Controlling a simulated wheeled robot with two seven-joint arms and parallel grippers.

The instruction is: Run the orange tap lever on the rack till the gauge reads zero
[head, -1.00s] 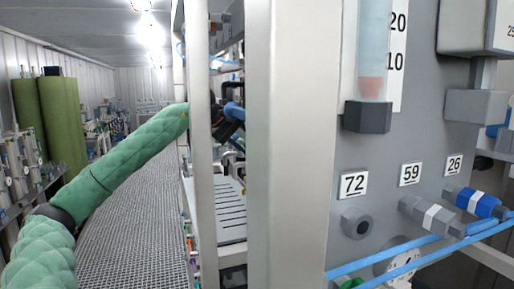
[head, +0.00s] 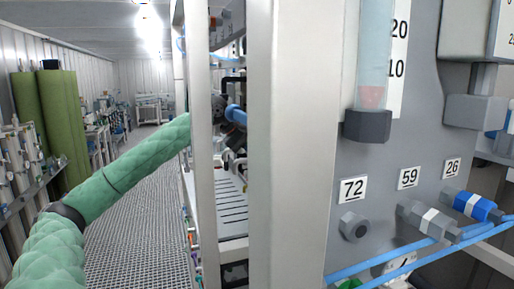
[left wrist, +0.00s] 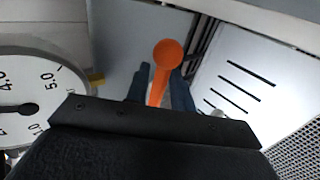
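In the left wrist view an orange tap lever (left wrist: 161,72) with a round knob stands between the two dark blue fingers of my left gripper (left wrist: 161,85). The fingers lie close on both sides of its stem; whether they press on it is unclear. A white gauge dial (left wrist: 42,82) is at the left, cut off by the frame. Its dark pointer extends left from the hub, and its reading cannot be made out. In the head view my left gripper (head: 236,113) is partly hidden behind the rack post, and the lever is not visible. My right gripper is not in view.
The pale rack post (head: 290,140) stands close in front. Right of it is a grey panel (head: 425,130) with labels 72, 59 and 26, fittings and blue tubing. A slotted white plate (left wrist: 245,85) lies right of the lever. A grated aisle (head: 135,220) runs along the left.

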